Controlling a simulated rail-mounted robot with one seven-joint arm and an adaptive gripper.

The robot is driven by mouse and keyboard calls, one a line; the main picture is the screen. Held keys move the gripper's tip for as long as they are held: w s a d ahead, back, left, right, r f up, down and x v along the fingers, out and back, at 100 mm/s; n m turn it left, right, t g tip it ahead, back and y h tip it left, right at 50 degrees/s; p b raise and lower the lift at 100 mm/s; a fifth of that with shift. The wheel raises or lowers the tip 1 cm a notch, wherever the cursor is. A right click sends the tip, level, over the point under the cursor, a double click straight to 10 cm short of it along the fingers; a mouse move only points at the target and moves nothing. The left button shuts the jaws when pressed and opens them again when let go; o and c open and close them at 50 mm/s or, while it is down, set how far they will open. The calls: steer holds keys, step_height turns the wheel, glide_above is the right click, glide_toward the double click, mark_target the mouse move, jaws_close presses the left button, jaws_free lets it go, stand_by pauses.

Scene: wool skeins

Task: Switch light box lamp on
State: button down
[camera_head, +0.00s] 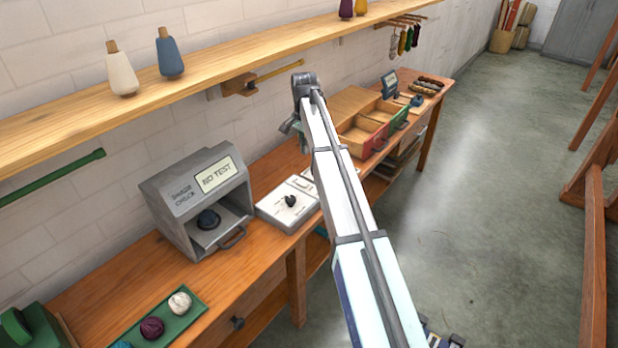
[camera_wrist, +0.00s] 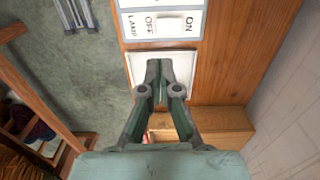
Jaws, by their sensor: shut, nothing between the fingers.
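The grey light box (camera_head: 172,196) stands on the wooden bench against the wall, marked SHADE CHECK, with a sign (camera_head: 216,175) reading NO TEST. A dark skein (camera_head: 208,219) sits inside it, and no bright glow shows there. In the wrist view a white switch plate (camera_wrist: 188,34) carries the words LAMP, OFF and ON, with a pale switch between OFF and ON. I cannot tell which way the switch is set. My gripper (camera_wrist: 160,66) is shut and empty, its fingertips over a white framed panel (camera_wrist: 188,68) beside the switch plate. In the head view my arm partly hides this area.
A white unit with a black knob (camera_head: 290,200) stands right of the light box. A wooden drawer box (camera_head: 357,104) lies farther along the bench. A shelf (camera_head: 205,70) with yarn cones runs above. A green tray (camera_head: 165,322) holds balls of wool.

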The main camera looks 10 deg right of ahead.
mark_target(305, 184)
steer(key=shift+w+a+r, duration=0.1)
steer(key=shift+w+r, duration=0.05)
steer(key=shift+r, duration=0.05)
step_height(305, 184, down, 14)
steer(key=p, duration=0.5)
stand_by(0.4)
